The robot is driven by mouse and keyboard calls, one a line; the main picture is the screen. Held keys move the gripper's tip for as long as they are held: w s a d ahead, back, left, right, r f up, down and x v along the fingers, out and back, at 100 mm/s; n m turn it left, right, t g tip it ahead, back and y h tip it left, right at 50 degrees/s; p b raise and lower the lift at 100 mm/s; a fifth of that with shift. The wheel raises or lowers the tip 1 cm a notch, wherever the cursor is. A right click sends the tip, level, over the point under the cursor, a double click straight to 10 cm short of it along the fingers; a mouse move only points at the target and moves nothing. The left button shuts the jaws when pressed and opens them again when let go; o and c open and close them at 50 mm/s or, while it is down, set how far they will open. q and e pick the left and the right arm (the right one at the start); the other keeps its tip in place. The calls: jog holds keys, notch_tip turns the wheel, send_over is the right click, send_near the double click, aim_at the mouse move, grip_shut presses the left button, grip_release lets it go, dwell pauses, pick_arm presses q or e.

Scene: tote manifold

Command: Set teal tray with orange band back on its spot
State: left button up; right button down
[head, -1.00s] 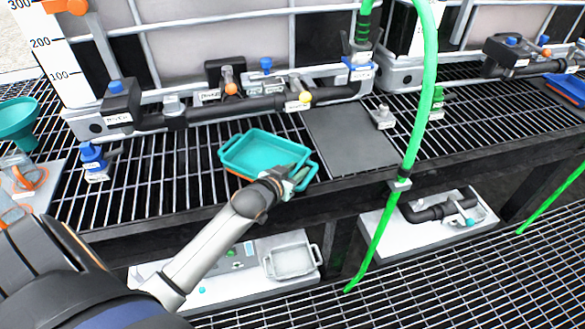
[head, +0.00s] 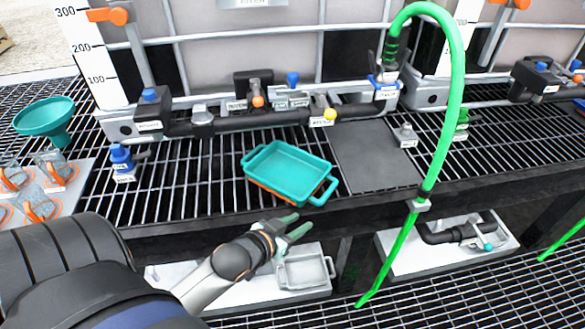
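The teal tray with an orange band (head: 290,171) lies on the black grating (head: 190,200), with a handle at its left and right ends. Its orange band shows along the front lower edge. A flat dark grey plate (head: 375,154) lies just right of the tray. My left gripper (head: 294,226) is in front of and below the tray, apart from it. Its two greenish fingers are spread, with nothing between them. My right gripper is not in view.
A green hose (head: 452,110) arches down right of the grey plate. Black pipes with valves (head: 257,118) run behind the tray. A teal funnel (head: 45,117) and glass vessels stand at the left. A pale tray (head: 304,271) and white trough (head: 400,262) sit below the grating.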

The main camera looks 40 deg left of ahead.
pick_arm(q)
jog(key=s+d+f+m+g+h, duration=0.2)
jog(key=s+d+f+g+h, duration=0.1)
jog(key=s+d+f, duration=0.7)
jog(key=d+f, duration=0.2)
jog(key=d, duration=0.1)
jog(key=shift+s+f+m, duration=0.3)
jog(key=shift+s, duration=0.05)
notch_tip(320, 180, up, 7)
jog(key=a+p, duration=0.1)
jog(key=p, duration=0.6)
jog(key=shift+s+f+p, duration=0.15)
jog(key=shift+s+p, duration=0.2)
jog(key=shift+a, duration=0.1)
